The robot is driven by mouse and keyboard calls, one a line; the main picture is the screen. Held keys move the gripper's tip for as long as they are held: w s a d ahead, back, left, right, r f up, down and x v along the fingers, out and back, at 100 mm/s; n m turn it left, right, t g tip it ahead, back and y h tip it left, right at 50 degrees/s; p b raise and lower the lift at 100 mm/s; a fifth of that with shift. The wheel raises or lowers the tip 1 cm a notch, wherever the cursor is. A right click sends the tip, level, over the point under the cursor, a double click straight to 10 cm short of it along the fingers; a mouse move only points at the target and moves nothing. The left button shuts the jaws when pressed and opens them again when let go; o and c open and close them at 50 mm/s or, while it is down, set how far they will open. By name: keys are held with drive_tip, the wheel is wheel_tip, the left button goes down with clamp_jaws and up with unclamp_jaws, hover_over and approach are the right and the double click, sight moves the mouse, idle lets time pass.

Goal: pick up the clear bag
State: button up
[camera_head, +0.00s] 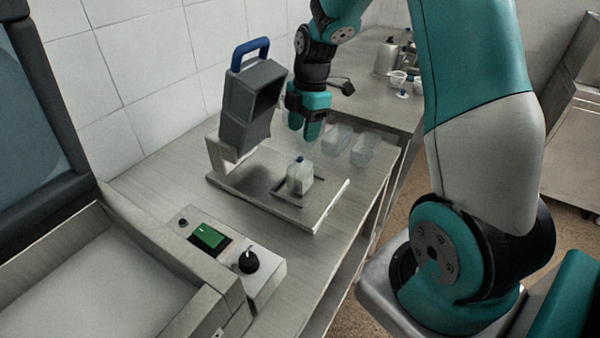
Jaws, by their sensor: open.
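A small clear, pouch-like container with a blue cap (300,178) stands upright on a small plate of the bench device. It is the likeliest match for the clear bag, though at this size I cannot tell whether it is a soft bag or a bottle. My gripper (304,128) points down above and slightly behind it, open and empty, with its teal fingers apart from it. Two clear open containers, one nearer my gripper (338,139) and one farther right (364,149), sit on the bench to the right of my gripper.
A grey housing with a blue handle (247,107) rises just left of my gripper. Bottles and cups (388,58) stand on the far bench.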

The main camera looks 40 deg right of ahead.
sight(300, 155)
drive_tip(key=f, duration=0.2)
drive_tip(key=a+f+p, duration=0.1)
drive_tip(key=f, duration=0.2)
drive_tip(key=f+p, duration=0.1)
drive_tip(key=f, duration=0.1)
drive_tip(key=shift+s+a+f, duration=0.15)
drive_tip(key=shift+a+f, duration=0.05)
drive_tip(key=shift+f, duration=0.2)
drive_tip(key=shift+c, duration=0.2)
clamp_jaws()
